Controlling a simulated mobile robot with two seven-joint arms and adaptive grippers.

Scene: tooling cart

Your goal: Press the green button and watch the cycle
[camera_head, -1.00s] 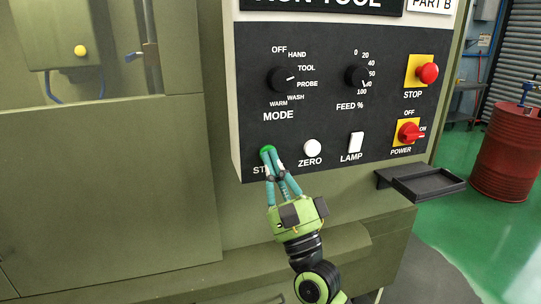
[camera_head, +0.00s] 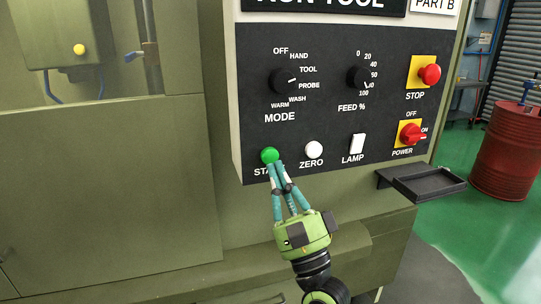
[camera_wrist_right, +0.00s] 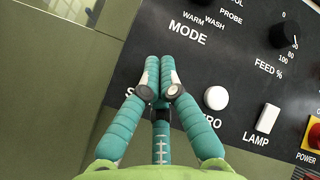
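The green button (camera_head: 270,155) sits at the lower left of the dark control panel, above a partly covered label that begins "STA". Its face shows almost whole in the head view. My right gripper (camera_head: 279,163) has its teal fingers together with nothing between them. The tips are just to the lower right of the button; whether they touch it I cannot tell. In the right wrist view the closed fingertips (camera_wrist_right: 160,62) are in front of the panel, and the green button is hidden behind the fingers. My left gripper is not in view.
Beside the button are the white ZERO button (camera_head: 314,149) and LAMP switch (camera_head: 357,144). The red STOP button (camera_head: 430,74) and red POWER switch (camera_head: 411,134) are at right. MODE (camera_head: 284,81) and FEED knobs (camera_head: 357,80) are above. A dark tray (camera_head: 428,184) juts out at lower right.

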